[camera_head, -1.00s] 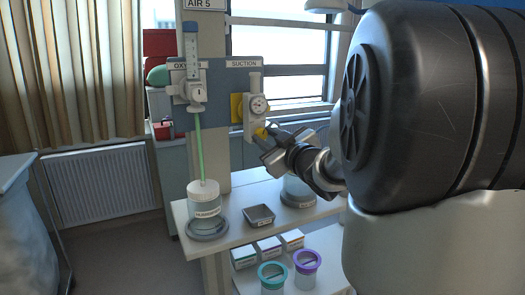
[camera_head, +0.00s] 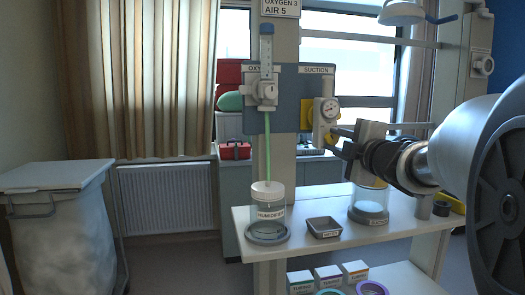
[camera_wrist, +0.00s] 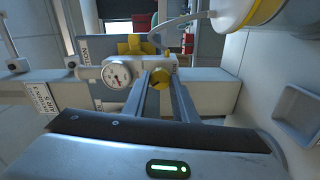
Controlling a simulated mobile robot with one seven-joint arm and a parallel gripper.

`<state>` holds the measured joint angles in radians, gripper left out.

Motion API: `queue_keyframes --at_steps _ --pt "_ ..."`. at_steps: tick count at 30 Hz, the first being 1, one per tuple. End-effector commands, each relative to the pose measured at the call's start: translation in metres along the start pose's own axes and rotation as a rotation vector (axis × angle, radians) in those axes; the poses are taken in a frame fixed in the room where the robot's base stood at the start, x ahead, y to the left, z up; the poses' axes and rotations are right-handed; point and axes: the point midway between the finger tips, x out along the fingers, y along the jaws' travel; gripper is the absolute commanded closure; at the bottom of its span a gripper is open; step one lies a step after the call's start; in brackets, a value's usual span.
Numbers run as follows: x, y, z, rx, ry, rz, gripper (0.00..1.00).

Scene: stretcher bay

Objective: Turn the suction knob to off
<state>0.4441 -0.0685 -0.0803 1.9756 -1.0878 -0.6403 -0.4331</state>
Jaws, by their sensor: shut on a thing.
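The suction regulator (camera_head: 324,122) is a pale unit with a round dial, mounted under the SUCTION label on the blue-grey wall panel. Its dial gauge (camera_wrist: 117,75) faces me in the wrist view. The small yellow suction knob (camera_wrist: 160,76) sits beside the gauge there, at the ends of my two fingers. My gripper (camera_wrist: 161,84) is shut on this knob, one finger on each side. In the head view my gripper (camera_head: 340,141) reaches the regulator's lower right side, and the knob is largely hidden. I cannot read the knob's setting.
The oxygen flowmeter (camera_head: 267,92), with a green tube to the humidifier jar (camera_head: 267,200), stands left of the regulator. A small dark tray (camera_head: 323,227) and a clear canister (camera_head: 369,205) stand on the white shelf (camera_head: 340,250) below. Window light comes from behind.

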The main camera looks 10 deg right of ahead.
Motion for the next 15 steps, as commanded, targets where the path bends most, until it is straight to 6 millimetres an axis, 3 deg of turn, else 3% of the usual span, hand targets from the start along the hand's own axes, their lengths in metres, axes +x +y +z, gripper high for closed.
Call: queue_keyframes --at_steps 15 --pt "0.0003 0.0011 -0.0014 -0.356 0.002 0.006 0.97"
